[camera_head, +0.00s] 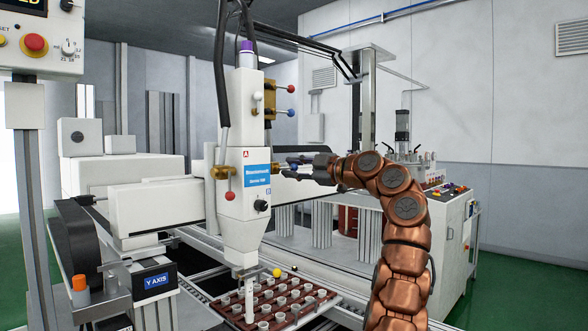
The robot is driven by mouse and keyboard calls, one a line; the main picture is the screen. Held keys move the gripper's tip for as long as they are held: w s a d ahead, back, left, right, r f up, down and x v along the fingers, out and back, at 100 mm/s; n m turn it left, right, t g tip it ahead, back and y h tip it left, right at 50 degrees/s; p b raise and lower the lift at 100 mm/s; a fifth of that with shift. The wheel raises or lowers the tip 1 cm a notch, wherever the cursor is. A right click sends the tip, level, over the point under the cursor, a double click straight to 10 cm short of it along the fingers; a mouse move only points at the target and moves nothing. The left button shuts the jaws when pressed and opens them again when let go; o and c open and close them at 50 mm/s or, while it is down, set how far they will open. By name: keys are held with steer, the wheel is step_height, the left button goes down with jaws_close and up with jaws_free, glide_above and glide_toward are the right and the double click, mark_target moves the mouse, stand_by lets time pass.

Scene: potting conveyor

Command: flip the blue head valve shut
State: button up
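The white dispensing head (243,130) hangs over the tray and carries small valves with ball-tipped levers. On its upper right, a blue ball (291,113) sits just below a red ball (291,89), both on brass fittings. A lower brass fitting (276,171) is on the right side, with a bit of blue (293,163) beside it, mostly hidden by my fingers. My gripper (296,167) reaches in from the right, its dark fingertips at that lower fitting. Whether they touch the lever or close on it is unclear.
A red-balled lever (230,196) is on the head's lower left. Below the nozzle, a reddish tray (255,322) holds several small cups. A yellow ball (276,272) is near its back edge. Dark hoses (222,65) hang above the head. A control cabinet (455,235) stands behind my arm.

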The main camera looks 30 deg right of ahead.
jaws_close()
steer(key=f+m+b, duration=0.1)
steer(key=b, duration=0.1)
steer(key=m+b, duration=0.2)
steer(key=shift+a+f+t, duration=0.15)
steer(key=shift+f+t, duration=0.15)
steer(key=shift+f, duration=0.1)
steer(key=shift+s+a+f+m+t+h+b, duration=0.2)
steer(key=shift+a+f+m+t+h+b, duration=0.4)
steer(key=shift+m+b, duration=1.55)
steer(key=shift+s+a+f+m+t+h+b, duration=0.3)
steer(key=shift+a+m+b, duration=0.55)
steer(key=shift+m, duration=2.65)
steer(key=shift+s+a+f+m+t+h+b, duration=0.1)
steer(key=shift+a+f+m+t+h+b, duration=0.5)
steer(key=shift+m+b, duration=1.55)
steer(key=shift+a+r+m+p, duration=0.1)
steer(key=shift+a+m+p, duration=0.1)
steer(key=shift+m+p, duration=0.65)
